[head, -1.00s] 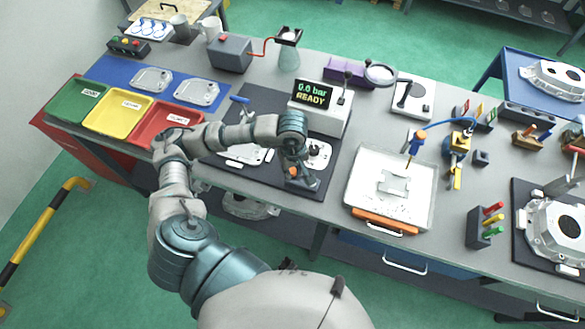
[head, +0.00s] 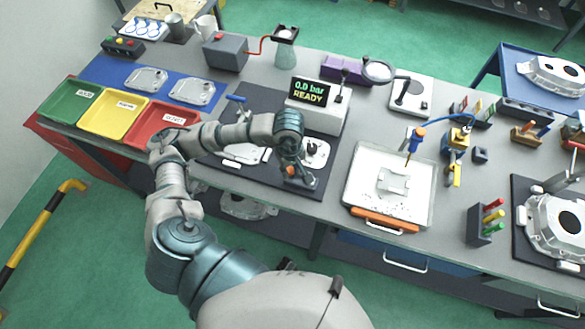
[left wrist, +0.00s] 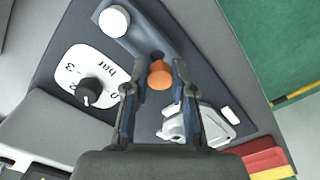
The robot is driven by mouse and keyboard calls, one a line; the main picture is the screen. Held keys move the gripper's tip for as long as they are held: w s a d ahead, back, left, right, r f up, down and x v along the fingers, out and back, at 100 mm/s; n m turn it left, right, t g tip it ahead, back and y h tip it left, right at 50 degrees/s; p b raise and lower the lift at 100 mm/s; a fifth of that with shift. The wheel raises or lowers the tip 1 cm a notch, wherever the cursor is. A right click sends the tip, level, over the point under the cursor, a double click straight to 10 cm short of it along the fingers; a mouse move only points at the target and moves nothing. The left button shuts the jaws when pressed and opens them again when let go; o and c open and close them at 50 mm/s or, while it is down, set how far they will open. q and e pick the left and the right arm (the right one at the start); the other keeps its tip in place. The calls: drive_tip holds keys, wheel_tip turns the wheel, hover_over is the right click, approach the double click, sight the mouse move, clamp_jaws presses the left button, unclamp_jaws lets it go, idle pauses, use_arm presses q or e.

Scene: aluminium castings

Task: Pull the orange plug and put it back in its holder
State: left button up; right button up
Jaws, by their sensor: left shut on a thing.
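My left gripper (head: 298,178) is low over the front right part of the dark mat. In the left wrist view its two fingers (left wrist: 154,92) are shut on the orange plug (left wrist: 159,76), which sits between their tips. The plug shows as a small orange spot in the head view (head: 291,171). A dark grey block (left wrist: 150,40) with a white round cap lies just beyond the plug; I cannot tell whether it is the holder or whether the plug touches it. My right gripper is out of view.
A white dial plate with a black knob (left wrist: 89,91) lies beside the gripper. A pale casting (left wrist: 205,122) is close to the fingers. The display box (head: 318,118), reading 0.0 bar READY, stands behind. A white tray (head: 360,200) is to the right.

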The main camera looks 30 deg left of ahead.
use_arm(q)
drive_tip(key=shift+a+f+b, duration=0.3)
drive_tip(key=shift+a+f, duration=0.3)
drive_tip(key=shift+a, duration=0.4)
drive_tip(key=shift+d+r, duration=0.6)
drive_tip(key=shift+d, duration=0.3)
drive_tip(key=shift+a+f, duration=0.15)
drive_tip(key=shift+a, duration=0.55)
drive_tip(key=shift+d, duration=1.35)
drive_tip(key=shift+a, duration=0.5)
drive_tip(key=shift+d+b, duration=0.3)
drive_tip(key=shift+d, duration=0.35)
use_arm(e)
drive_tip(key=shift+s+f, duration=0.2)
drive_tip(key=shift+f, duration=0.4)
use_arm(q)
drive_tip(key=shift+a, duration=0.25)
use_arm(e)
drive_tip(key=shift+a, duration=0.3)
use_arm(q)
drive_tip(key=shift+a, duration=0.1)
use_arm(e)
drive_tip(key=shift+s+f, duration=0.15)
